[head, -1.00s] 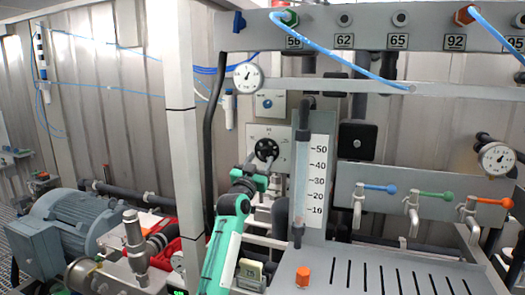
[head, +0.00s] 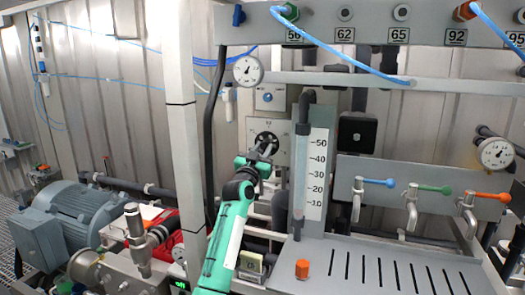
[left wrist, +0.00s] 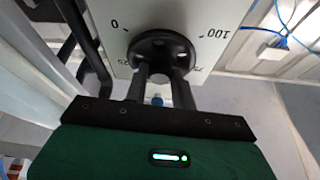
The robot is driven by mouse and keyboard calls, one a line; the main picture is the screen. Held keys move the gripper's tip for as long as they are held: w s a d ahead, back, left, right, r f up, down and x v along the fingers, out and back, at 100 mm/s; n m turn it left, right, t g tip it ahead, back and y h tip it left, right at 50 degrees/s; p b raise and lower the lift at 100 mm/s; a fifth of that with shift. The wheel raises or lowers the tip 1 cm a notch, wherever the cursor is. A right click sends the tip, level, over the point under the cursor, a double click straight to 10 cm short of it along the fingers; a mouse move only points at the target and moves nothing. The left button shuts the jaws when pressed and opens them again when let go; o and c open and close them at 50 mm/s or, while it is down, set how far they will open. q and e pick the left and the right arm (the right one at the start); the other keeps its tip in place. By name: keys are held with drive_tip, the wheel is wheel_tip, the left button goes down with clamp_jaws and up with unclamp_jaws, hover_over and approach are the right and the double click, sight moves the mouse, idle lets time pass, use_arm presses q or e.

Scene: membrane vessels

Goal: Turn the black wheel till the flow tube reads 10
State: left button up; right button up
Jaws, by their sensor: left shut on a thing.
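The black wheel (head: 265,137) sits on a pale panel left of the flow tube. My left gripper (head: 267,149) reaches it from below and covers its lower part. In the left wrist view the two fingers (left wrist: 164,82) are shut on the wheel (left wrist: 161,44), against its underside. Dial marks 0 and 100 show around it. The flow tube (head: 301,175) stands upright beside a white scale (head: 317,170) marked 10 to 50. I cannot make out a clear reading in the tube. My right gripper is not in view.
A grey slotted bench (head: 340,265) with an orange knob (head: 302,268) lies in front of the tube. Taps with blue, green and orange levers are at right. A white post (head: 182,130) stands left of my arm. A round gauge (head: 248,70) is above the wheel.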

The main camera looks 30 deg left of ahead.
use_arm(q)
drive_tip(key=shift+n, duration=0.4)
drive_tip(key=n+y+p, duration=0.1)
drive_tip(key=n+y, duration=0.1)
drive_tip(key=shift+d+n, duration=0.15)
drive_tip(key=shift+n, duration=0.25)
drive_tip(key=shift+n+g+y+p, duration=0.35)
drive_tip(key=shift+n+y+p, duration=0.15)
drive_tip(key=shift+n, duration=0.6)
drive_tip(key=shift+n+g+y+p, duration=0.35)
drive_tip(key=shift+n+y, duration=0.25)
drive_tip(key=shift+n, duration=0.5)
drive_tip(key=o, duration=1)
